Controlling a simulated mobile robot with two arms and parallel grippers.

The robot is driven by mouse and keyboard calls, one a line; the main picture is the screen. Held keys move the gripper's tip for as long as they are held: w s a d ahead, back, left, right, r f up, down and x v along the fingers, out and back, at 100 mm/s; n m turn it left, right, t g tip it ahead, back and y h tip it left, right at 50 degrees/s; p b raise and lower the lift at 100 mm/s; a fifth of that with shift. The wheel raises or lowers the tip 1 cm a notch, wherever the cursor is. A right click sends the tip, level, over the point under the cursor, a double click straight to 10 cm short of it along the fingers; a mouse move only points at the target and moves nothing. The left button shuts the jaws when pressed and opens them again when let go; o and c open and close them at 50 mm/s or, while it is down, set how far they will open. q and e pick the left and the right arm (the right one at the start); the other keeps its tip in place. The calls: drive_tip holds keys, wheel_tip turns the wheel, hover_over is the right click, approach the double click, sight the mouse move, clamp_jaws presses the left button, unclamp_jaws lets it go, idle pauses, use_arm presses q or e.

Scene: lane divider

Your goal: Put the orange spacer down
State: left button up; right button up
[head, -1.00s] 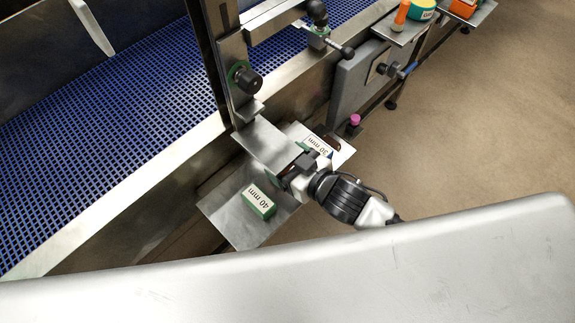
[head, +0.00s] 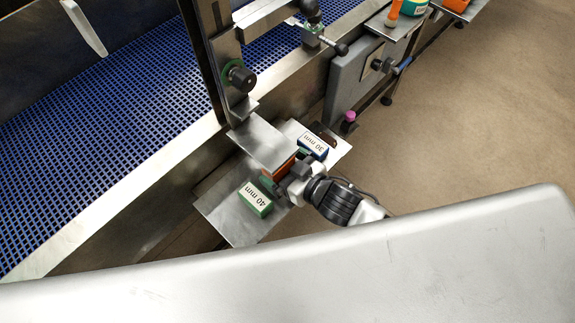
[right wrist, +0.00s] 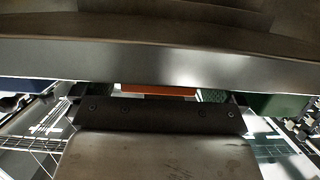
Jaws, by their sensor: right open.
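The orange spacer (head: 279,171) is between the green 40 mm block (head: 255,199) and the blue-and-white 30 mm block (head: 313,146), over the metal shelf (head: 226,208). A bracket plate hides part of it, and I cannot tell whether its underside rests flat. My right gripper (head: 284,178) is open and right at the spacer's near end. In the right wrist view the spacer (right wrist: 158,90) shows as a thin orange strip between the fingers, below a broad metal edge. The green block (right wrist: 277,106) is to its right there. My left gripper is not in view.
The bracket plate (head: 262,143) overhangs the shelf close to my gripper, below an upright post (head: 208,50). The blue mesh conveyor (head: 110,120) runs behind. A pink knob (head: 349,115) stands right of the shelf. The floor at right is clear.

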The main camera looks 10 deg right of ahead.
drive_tip(key=b+v, duration=0.1)
drive_tip(key=v, duration=1.1)
drive_tip(key=shift+r, duration=0.15)
